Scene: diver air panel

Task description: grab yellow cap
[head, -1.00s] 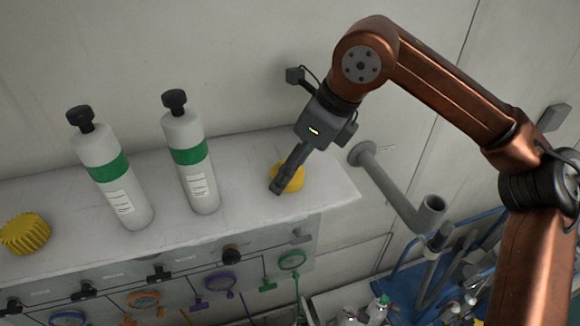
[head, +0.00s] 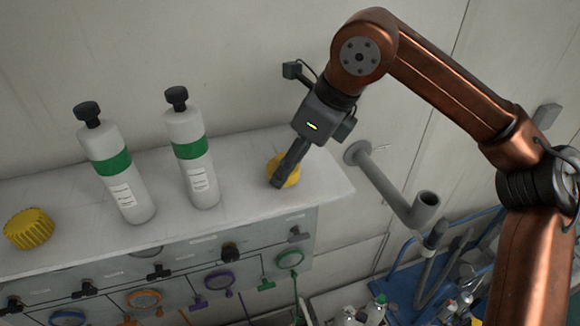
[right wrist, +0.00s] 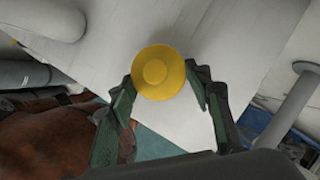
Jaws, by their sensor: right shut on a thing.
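A yellow cap (head: 286,172) sits at the right end of the white ledge (head: 240,208), partly hidden by my right gripper (head: 277,182). In the right wrist view the round yellow cap (right wrist: 158,73) lies between the two fingertips of my right gripper (right wrist: 166,80), which is shut on it. A second yellow cap (head: 29,229), with a ribbed edge, stands at the left end of the ledge. My left gripper is not in view.
Two white cylinders with green bands, one (head: 116,167) and another (head: 191,152), stand on the ledge left of my gripper. Below is a panel with coloured valve rings (head: 219,281). A grey pipe (head: 395,190) juts out at right, above a blue cart (head: 395,268) with bottles.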

